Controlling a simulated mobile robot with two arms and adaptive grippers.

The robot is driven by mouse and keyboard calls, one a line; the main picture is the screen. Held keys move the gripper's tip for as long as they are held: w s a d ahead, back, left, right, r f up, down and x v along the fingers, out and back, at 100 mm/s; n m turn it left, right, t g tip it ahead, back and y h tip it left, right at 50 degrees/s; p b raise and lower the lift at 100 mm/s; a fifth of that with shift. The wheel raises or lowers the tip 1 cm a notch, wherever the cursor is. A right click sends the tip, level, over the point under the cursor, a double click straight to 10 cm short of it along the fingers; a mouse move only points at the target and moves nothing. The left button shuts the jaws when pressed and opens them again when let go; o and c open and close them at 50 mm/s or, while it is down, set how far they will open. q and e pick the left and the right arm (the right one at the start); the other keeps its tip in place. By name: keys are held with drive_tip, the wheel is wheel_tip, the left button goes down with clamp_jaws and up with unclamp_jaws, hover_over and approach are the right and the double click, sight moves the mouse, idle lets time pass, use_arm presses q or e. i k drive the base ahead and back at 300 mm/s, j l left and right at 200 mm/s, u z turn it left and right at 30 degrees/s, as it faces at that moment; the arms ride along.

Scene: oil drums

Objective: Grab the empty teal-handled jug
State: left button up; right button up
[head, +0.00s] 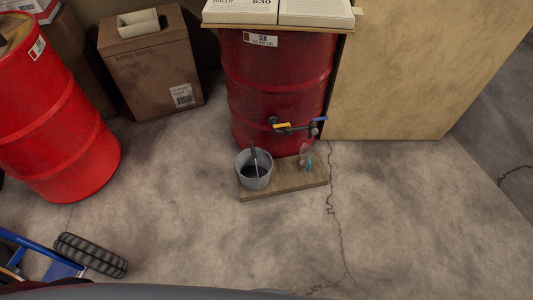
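A small jug (304,155) with a teal handle (309,164) stands at the right end of a low wooden board (286,182). It is below the tap (312,131) of a dark red drum (277,85). The jug is small and partly blends with the board and drum, so I cannot tell what is inside it. Neither of my grippers is in view.
A grey bucket (241,175) with dark contents and a stick stands on the board's left end. A red drum (60,120), a cardboard box (150,75) and a blue-framed wheeled cart (60,267) are at left. The front floor is mostly clear.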

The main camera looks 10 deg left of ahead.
sight(305, 154)
drive_tip(key=i+l+u, duration=0.2)
drive_tip(key=l+u, duration=0.3)
drive_tip(key=l, duration=0.15)
drive_tip(key=l+u, duration=0.5)
drive_tip(key=l, duration=0.15)
drive_tip(key=l+u, duration=0.45)
drive_tip(key=l, duration=0.25)
